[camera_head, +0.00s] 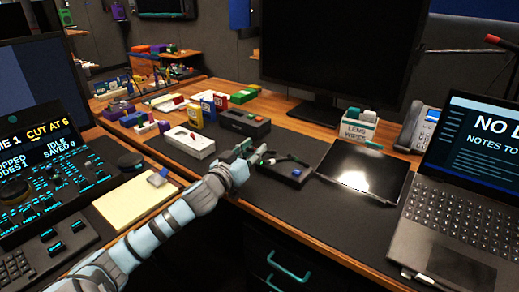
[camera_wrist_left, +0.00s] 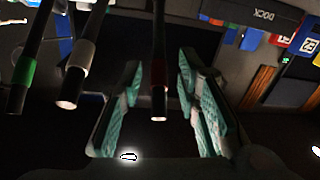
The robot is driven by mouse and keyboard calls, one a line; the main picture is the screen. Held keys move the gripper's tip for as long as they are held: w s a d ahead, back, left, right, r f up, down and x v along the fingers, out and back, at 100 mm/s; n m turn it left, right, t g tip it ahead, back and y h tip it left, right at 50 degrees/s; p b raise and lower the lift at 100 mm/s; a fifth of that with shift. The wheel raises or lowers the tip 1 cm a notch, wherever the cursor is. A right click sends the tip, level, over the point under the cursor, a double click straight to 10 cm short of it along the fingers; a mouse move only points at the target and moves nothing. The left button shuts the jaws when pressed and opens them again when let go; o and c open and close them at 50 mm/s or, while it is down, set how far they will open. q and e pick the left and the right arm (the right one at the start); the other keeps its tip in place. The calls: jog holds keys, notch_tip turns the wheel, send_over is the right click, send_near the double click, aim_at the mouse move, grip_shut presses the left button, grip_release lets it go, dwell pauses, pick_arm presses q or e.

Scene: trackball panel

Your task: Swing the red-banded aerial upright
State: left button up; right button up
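The red-banded aerial (camera_wrist_left: 159,60) is a dark rod with a dim red band near its bright tip, in the left wrist view. My left gripper (camera_wrist_left: 157,85) is open, with one teal finger on each side of this rod; gaps show on both sides. A white-banded aerial (camera_wrist_left: 82,55) and a green-banded aerial (camera_wrist_left: 28,65) are left of the fingers. In the head view, my left gripper (camera_head: 256,152) is at the left edge of a low black box (camera_head: 292,178); the aerials are too small to tell apart there. My right gripper is not in view.
A grey box (camera_head: 190,146) and a black box (camera_head: 244,122) stand left and behind. A dark tablet (camera_head: 362,172), a lens-wipes box (camera_head: 357,130) and a laptop (camera_head: 445,200) are at right. A monitor (camera_head: 335,50) stands behind. The dark desk mat is clear in front.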

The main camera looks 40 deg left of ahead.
pick_arm(q)
jog(key=w, duration=0.3)
jog(key=shift+w+a, duration=0.2)
jog(key=shift+w, duration=0.05)
grip_shut()
